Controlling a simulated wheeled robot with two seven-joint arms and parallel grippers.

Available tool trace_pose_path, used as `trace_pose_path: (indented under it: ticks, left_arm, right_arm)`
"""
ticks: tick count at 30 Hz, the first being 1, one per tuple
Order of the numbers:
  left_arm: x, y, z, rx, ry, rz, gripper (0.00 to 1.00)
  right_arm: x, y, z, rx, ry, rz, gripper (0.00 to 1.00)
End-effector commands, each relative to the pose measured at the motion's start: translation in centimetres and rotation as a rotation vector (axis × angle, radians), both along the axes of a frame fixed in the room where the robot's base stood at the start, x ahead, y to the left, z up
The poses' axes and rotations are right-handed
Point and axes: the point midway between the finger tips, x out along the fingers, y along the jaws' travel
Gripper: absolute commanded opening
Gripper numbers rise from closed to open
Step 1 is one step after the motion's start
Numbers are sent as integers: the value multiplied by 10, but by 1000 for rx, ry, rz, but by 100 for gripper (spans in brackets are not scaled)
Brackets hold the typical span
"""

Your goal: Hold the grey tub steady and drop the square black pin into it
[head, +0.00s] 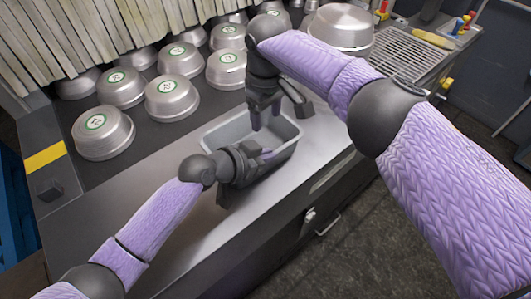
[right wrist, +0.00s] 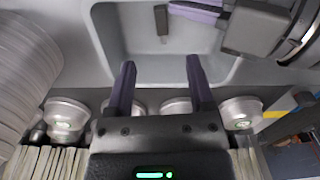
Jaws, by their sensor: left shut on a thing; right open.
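The grey tub (head: 222,132) stands on the counter in the middle of the head view; its inside also shows in the right wrist view (right wrist: 108,38). My left gripper (head: 262,153) is at the tub's near side, shut on its rim, with a purple finger inside. My right gripper (head: 265,113) points down over the tub; in the right wrist view its two fingers (right wrist: 159,68) are apart with nothing between them. The square black pin (right wrist: 161,23) shows inside the tub, beyond these fingertips. In the head view the pin is hidden.
Several round metal pans (head: 172,97) stand on the dark surface behind and left of the tub. A larger pan (head: 340,28) and a metal grate (head: 402,55) are at the back right. A small dark block (head: 51,190) is at the left.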

Motion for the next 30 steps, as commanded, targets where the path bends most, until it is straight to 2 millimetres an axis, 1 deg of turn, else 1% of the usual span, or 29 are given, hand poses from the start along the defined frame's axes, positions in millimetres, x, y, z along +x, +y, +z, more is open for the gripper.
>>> trace_pose_path:
  ticks: [2, 5, 12, 16, 18, 21, 30]
  left_arm:
    - [0, 0, 0, -1, 2, 0, 0]
    - [0, 0, 0, -1, 2, 0, 0]
    - [0, 0, 0, -1, 2, 0, 0]
    - [0, 0, 0, -1, 2, 0, 0]
    - [0, 0, 0, -1, 2, 0, 0]
    - [0, 0, 0, -1, 2, 0, 0]
    - [0, 0, 0, -1, 2, 0, 0]
  right_arm:
    - [0, 0, 2, 0, 0, 0, 69]
    - [1, 0, 17, 2, -2, 0, 69]
    - [1, 0, 84, 2, -4, -1, 69]
    - [1, 0, 109, 1, -2, 0, 69]
    - [0, 0, 116, 0, -1, -1, 69]
    - [0, 0, 120, 0, 0, 0, 69]
    - [0, 0, 120, -1, 1, 0, 69]
